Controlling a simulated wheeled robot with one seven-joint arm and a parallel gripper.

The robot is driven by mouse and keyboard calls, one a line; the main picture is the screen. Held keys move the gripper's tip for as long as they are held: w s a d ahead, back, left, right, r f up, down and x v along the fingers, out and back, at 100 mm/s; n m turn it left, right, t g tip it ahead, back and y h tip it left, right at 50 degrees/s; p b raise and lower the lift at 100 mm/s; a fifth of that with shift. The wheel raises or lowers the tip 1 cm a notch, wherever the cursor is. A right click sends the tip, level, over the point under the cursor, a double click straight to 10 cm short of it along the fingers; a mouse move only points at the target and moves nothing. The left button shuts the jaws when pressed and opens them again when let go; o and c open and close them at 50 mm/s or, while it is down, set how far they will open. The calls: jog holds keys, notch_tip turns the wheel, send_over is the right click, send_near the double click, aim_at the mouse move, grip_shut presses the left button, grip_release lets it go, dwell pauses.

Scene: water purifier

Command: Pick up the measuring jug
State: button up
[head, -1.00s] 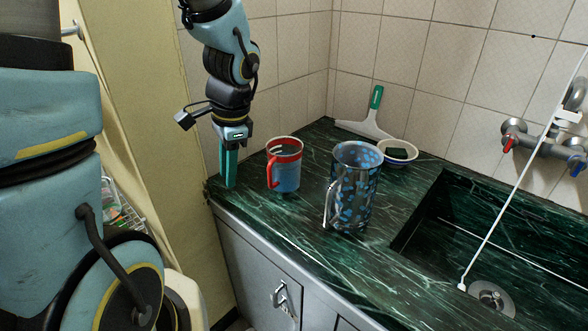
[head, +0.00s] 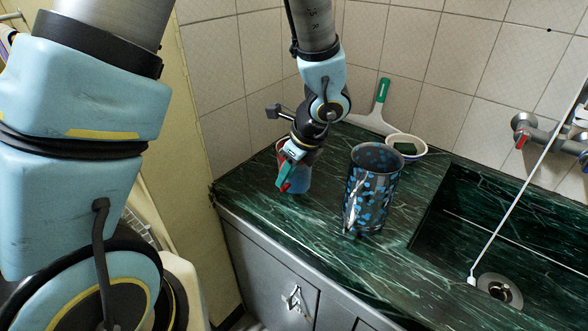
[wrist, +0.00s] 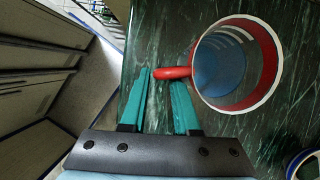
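The measuring jug, which I take to be the red-rimmed blue jug (wrist: 220,70), stands upright on the dark green counter. Its red handle (wrist: 175,73) points left, toward my gripper (wrist: 160,78), in the wrist view. My gripper is open, with one green finger on each side of the handle's outer end near the tips. I cannot tell whether either finger touches it. In the head view my gripper (head: 283,180) hangs tilted at the jug (head: 301,180), hiding much of it.
A tall blue-patterned jug (head: 371,190) stands close to the right. Behind it are a small bowl (head: 406,147) with a dark green thing inside and a green-handled squeegee (head: 382,92). The sink (head: 490,230) opens at the right. Tiled walls bound the counter's back.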

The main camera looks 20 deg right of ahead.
aim_at(282, 188)
jog(key=x, duration=0.5)
jog(key=shift+s+d+f, duration=0.1)
jog(key=shift+s+f, duration=0.05)
jog(key=shift+s, duration=0.25)
grip_shut()
dwell(1.0)
